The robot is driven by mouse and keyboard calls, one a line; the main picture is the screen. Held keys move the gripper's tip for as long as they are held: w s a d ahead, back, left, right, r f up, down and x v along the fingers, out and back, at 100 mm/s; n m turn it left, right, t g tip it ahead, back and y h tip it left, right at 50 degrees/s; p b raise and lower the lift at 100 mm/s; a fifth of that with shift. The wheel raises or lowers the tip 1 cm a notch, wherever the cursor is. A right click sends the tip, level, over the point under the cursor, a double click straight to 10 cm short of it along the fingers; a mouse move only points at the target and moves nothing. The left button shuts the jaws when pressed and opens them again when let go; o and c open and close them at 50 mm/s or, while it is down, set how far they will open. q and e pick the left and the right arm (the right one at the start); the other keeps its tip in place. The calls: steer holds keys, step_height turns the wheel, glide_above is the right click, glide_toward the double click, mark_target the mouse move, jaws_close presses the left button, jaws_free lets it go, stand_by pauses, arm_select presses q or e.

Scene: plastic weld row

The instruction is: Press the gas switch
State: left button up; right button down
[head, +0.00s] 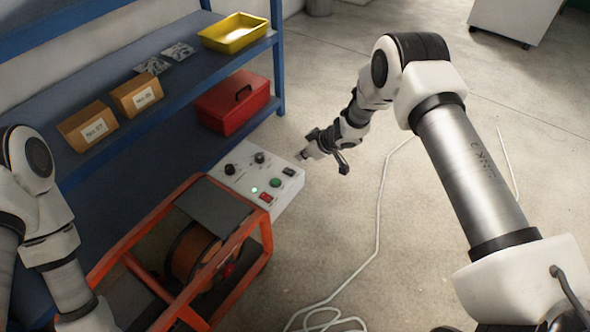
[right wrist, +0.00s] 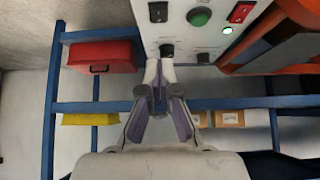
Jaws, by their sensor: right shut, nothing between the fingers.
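The white control panel (head: 240,182) sits on the orange-framed machine. It carries a black rocker switch (head: 289,171), a green button (head: 275,182), a red switch (head: 265,197), a lit green lamp (head: 254,189) and black knobs; its labels are too small to read. The black switch also shows at the top of the right wrist view (right wrist: 158,11). My right gripper (head: 303,155) is shut and empty, just beyond the panel's far right corner. In the right wrist view its fingertips (right wrist: 160,66) appear just below a black knob (right wrist: 167,50); contact cannot be told. My left gripper is out of view.
A blue shelf (head: 190,88) stands behind with cardboard boxes (head: 136,96), a yellow tray (head: 233,34) and a red toolbox (head: 232,103). The orange frame (head: 178,300) lies in front. A white cable (head: 378,225) runs over open floor at right.

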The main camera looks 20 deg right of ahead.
steer(key=b, duration=0.2)
glide_above(289, 171)
steer(key=s+d, duration=0.1)
steer(key=f, duration=0.5)
steer(key=shift+s+d+f, duration=0.1)
steer(key=shift+s, duration=0.1)
steer(key=shift+s+d+f, duration=0.1)
steer(key=shift+f, duration=0.5)
steer(key=shift+s+d+f, duration=0.1)
steer(key=shift+f, duration=0.7)
